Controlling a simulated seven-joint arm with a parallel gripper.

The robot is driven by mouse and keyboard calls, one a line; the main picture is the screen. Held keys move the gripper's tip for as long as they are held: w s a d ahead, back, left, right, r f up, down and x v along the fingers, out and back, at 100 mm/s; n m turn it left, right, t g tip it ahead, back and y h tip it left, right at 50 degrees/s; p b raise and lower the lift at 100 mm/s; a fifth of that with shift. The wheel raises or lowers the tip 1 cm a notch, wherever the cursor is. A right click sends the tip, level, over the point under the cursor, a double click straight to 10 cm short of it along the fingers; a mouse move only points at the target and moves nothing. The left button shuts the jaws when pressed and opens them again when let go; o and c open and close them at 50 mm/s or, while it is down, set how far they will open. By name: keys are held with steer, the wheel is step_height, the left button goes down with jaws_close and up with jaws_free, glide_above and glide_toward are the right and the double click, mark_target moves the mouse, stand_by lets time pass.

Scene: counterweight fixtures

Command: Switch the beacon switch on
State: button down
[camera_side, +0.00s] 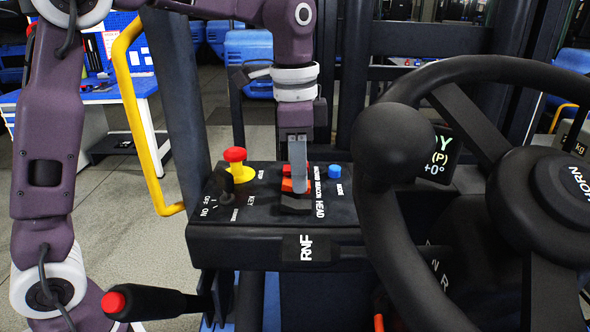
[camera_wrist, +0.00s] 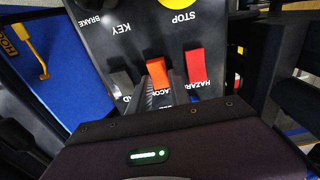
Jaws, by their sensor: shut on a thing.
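The orange beacon switch (camera_wrist: 157,74) stands in a row on the black console, between a red hazard switch (camera_wrist: 196,63) and a dark head switch (camera_wrist: 121,82) in the wrist view. In the side view a bit of the orange beacon switch (camera_side: 287,185) shows behind the grey fingers. My gripper (camera_side: 299,188) points down over this row, its fingertips low at the panel. In the wrist view my gripper (camera_wrist: 157,96) is shut on the orange switch. The fingers hide its lower part, so its exact tilt is unclear.
A red-topped yellow stop button (camera_side: 235,160), a black key (camera_side: 222,182) and a blue button (camera_side: 335,171) sit on the same console (camera_side: 225,232). A black steering wheel (camera_side: 385,235) with a knob stands close on the right. A yellow rail (camera_side: 135,100) rises on the left.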

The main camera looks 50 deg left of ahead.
steer(key=shift+d, duration=0.1)
stand_by(0.3)
steer(key=c, duration=1.2)
jaws_free()
step_height(320, 180, up, 7)
steer(key=shift+r, duration=0.1)
